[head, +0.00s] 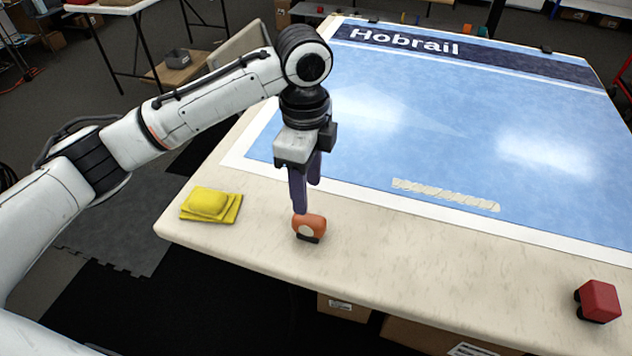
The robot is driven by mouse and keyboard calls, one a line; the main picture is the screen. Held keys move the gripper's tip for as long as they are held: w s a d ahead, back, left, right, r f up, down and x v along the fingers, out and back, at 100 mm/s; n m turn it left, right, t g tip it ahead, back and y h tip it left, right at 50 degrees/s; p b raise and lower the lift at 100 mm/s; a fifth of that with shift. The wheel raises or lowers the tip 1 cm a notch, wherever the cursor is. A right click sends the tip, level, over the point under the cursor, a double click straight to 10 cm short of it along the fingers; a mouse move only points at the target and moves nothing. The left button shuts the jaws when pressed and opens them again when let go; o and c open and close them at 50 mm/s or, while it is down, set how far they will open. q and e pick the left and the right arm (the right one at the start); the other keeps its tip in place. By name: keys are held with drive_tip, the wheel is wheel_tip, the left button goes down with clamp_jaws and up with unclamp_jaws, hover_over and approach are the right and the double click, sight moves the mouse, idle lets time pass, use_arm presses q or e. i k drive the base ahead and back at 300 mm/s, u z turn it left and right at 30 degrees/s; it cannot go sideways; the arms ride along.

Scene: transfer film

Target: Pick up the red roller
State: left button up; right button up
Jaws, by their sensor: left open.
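The red roller (600,301) is a red block with dark wheels at its left side. It rests near the right front edge of the table (432,275), well away from any gripper. My left gripper (306,199) points down with its purple fingers open, just above or beside a small orange item (312,224) with a pale round face and a dark base. I cannot tell whether a fingertip touches the orange item. My right gripper is out of view.
A folded yellow cloth (209,205) lies at the table's left front corner. A large blue sheet marked "Hobrail" (440,130) covers most of the table, with a pale strip (445,195) near its front edge. The front strip between the orange item and the roller is clear.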

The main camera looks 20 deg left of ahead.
sight(599, 303)
drive_tip(key=z, duration=1.4)
